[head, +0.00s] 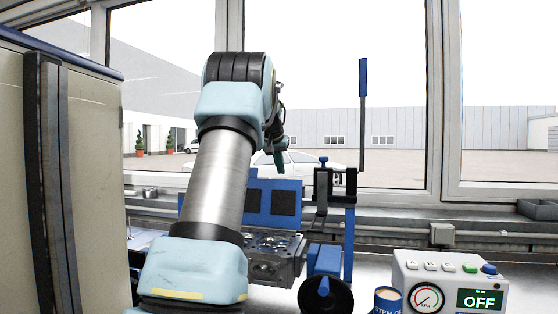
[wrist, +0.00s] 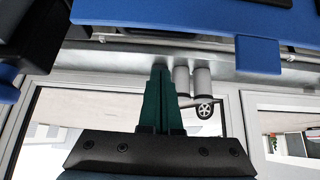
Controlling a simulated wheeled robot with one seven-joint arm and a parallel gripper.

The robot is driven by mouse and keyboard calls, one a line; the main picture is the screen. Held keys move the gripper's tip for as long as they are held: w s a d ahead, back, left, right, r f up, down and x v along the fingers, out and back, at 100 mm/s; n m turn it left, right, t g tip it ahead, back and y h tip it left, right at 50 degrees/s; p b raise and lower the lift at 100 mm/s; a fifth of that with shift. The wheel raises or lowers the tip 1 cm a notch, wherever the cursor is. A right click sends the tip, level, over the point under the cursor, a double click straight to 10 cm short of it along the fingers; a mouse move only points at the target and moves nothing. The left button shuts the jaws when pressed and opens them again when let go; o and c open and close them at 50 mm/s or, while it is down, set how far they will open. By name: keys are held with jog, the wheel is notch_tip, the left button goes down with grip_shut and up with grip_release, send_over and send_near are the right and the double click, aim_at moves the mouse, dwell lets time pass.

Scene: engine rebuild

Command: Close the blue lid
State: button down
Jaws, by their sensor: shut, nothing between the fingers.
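The blue lid (head: 232,199) stands raised behind the grey metal engine part (head: 272,254), with dark square pads on its face. My arm hides part of it in the head view. In the wrist view a blue panel that looks like the lid (wrist: 185,12) crosses the top, with a blue tab (wrist: 258,52) hanging from its edge. My gripper (head: 279,168) is above the lid's top edge in the head view, pointing down. In the wrist view its green fingers (wrist: 161,72) are together and empty, apart from the blue panel in the picture. Whether they touch the lid cannot be told.
A clamp frame with a tall blue-handled lever (head: 363,78) stands right of the lid. A black handwheel (head: 325,297) is in front. A gauge box (head: 450,283) reading OFF is at the right. A window and sill (head: 400,218) lie behind. A beige cabinet (head: 85,190) fills the left.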

jog(key=f+p, duration=0.1)
jog(key=f, duration=0.1)
jog(key=f+p, duration=0.1)
jog(key=shift+w+f, duration=0.2)
jog(key=shift+f, duration=0.2)
jog(key=shift+s+a+f, duration=0.1)
jog(key=shift+s, duration=0.6)
jog(key=shift+s+b, duration=0.1)
jog(key=shift+b, duration=0.3)
